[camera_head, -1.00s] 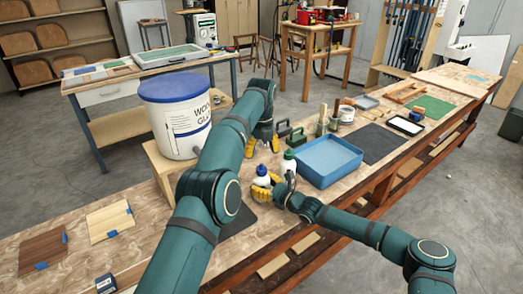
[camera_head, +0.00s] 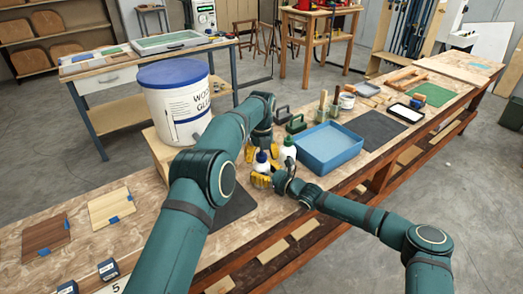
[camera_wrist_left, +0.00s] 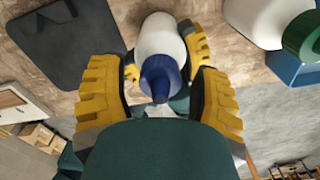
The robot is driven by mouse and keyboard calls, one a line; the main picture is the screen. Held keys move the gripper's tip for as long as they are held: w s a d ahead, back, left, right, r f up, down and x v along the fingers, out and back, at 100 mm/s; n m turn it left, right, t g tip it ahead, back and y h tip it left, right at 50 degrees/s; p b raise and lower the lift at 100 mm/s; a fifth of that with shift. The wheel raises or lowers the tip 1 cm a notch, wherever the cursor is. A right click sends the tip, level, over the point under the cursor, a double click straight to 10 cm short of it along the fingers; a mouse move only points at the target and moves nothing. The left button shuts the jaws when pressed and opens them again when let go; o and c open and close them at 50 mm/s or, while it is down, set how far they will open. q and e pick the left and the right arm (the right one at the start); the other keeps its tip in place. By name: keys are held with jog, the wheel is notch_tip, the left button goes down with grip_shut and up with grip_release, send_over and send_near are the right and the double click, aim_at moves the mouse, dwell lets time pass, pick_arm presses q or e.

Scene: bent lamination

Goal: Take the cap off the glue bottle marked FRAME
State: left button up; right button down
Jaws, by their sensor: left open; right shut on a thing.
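A white glue bottle with a blue cap (camera_head: 261,157) stands at the near side of the bench; it also shows in the left wrist view (camera_wrist_left: 160,50). Its label cannot be read. My right gripper (camera_head: 263,180) is shut on its body from the near side. My left gripper (camera_head: 262,153) is open above it, and in the left wrist view (camera_wrist_left: 160,95) its yellow fingers stand on both sides of the blue cap, apart from it. A second white bottle with a green cap (camera_head: 288,150) stands just to the right, its label not readable.
A blue tray (camera_head: 345,155) lies right of the bottles. A dark mat (camera_head: 232,205) lies to their left. A large glue tub (camera_head: 172,105) stands behind my left arm. Green-handled tools (camera_head: 296,124) and brushes stand behind the bottles. The bench's front edge is close.

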pick_arm(q)
jog(key=shift+f, duration=0.1)
grip_shut()
dwell(0.3)
